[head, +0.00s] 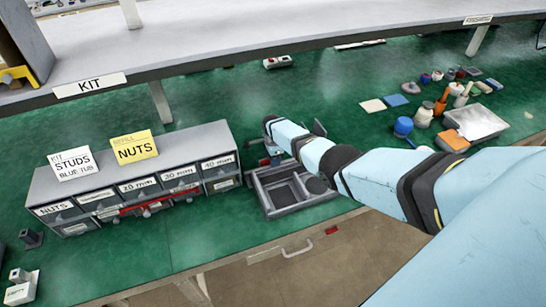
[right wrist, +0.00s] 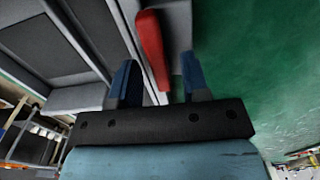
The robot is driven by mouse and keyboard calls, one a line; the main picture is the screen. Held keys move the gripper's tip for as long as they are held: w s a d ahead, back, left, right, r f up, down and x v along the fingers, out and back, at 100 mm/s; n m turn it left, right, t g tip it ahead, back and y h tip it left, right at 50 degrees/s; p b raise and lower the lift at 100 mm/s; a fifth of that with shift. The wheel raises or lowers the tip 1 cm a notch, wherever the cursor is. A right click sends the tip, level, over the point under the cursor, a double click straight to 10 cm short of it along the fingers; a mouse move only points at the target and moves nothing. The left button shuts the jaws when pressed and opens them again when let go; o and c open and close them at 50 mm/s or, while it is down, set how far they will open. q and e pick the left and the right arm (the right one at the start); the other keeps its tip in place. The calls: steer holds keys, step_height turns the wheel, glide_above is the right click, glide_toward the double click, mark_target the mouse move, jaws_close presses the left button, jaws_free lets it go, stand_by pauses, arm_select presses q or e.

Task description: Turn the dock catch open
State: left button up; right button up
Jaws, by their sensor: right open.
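The dock (head: 268,203) is a grey frame with recesses, on the green bench right of the drawer cabinet. My right arm reaches in from the right above it. In the right wrist view, a red lever (right wrist: 151,45), which looks like the dock catch, stands against a grey block beside the dock frame. My right gripper (right wrist: 160,78) is open, with its two blue fingers on either side of the lever's near end. The lever looks closer to the left finger; I cannot tell if they touch. The catch cannot be made out in the head view. My left gripper is not in view.
A grey drawer cabinet (head: 180,152) with label cards stands left of the dock. A raised grey shelf (head: 270,32) runs along the back. Bottles, jars and a tray (head: 478,122) stand at the right. Green bench around the dock's left front is clear.

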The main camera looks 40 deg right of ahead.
steer(key=shift+r+p, duration=0.35)
steer(key=shift+r, duration=0.2)
step_height(320, 180, up, 5)
steer(key=shift+r+p, duration=0.1)
steer(key=shift+p, duration=0.85)
step_height(320, 180, up, 8)
steer(key=shift+f, duration=0.2)
